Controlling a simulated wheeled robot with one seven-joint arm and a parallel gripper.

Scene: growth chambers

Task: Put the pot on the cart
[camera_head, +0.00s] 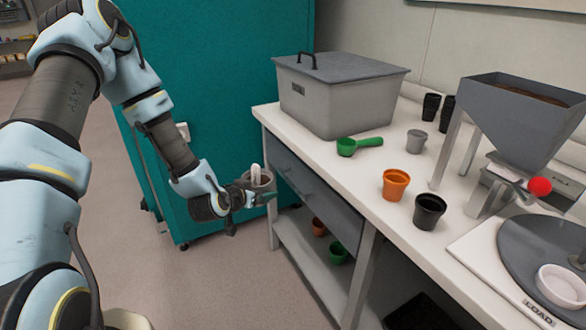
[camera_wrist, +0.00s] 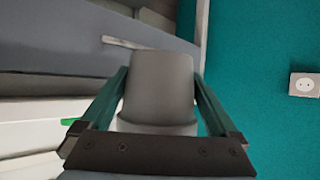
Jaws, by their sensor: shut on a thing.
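A grey pot (camera_head: 259,181) is held in my gripper (camera_head: 262,193), in the air in front of the bench drawers. A small white piece shows at the pot's top; I cannot tell what it is. In the wrist view the pot (camera_wrist: 160,85) fills the space between the two dark green fingers of my gripper (camera_wrist: 162,92), one on each side. The pot looks roughly upright in the head view. No cart can be made out in either view.
A white bench (camera_head: 365,185) carries a grey lidded bin (camera_head: 340,100), a green scoop (camera_head: 360,144), an orange pot (camera_head: 396,185), a black pot (camera_head: 429,211) and a hopper (camera_head: 520,120). A teal cabinet (camera_head: 225,80) stands behind my arm. Floor at lower left is clear.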

